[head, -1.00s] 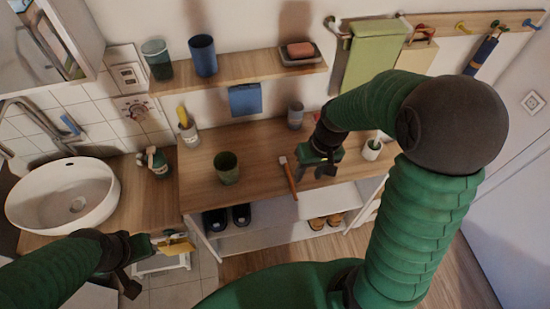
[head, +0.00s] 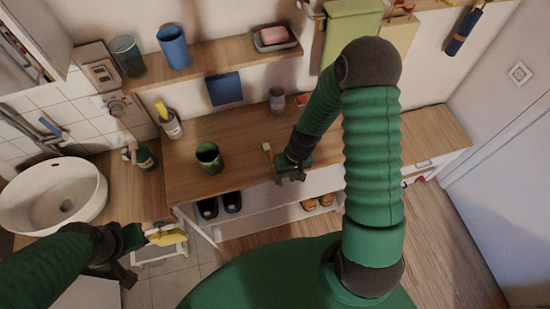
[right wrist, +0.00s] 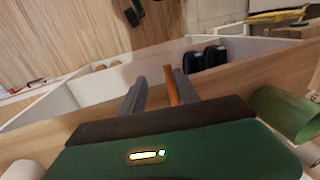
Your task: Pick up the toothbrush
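The toothbrush appears to be the slim orange-brown stick with a pale end (head: 268,153) on the wooden counter (head: 235,135). In the right wrist view its orange handle (right wrist: 171,86) lies between the two fingers, closer to the right-hand one. My right gripper (head: 290,178) is at the counter's front edge, over the handle, and hides most of it in the head view. Its fingers (right wrist: 160,88) are apart, with a gap beside the handle. My left gripper (head: 137,262) is at the lower left, away from the counter, with its fingers seemingly apart.
A green cup (head: 209,158) stands left of my right gripper. A shelf (head: 210,62) runs above. A yellow thing (head: 166,238) is beside my left gripper, near a white stool (head: 160,252).

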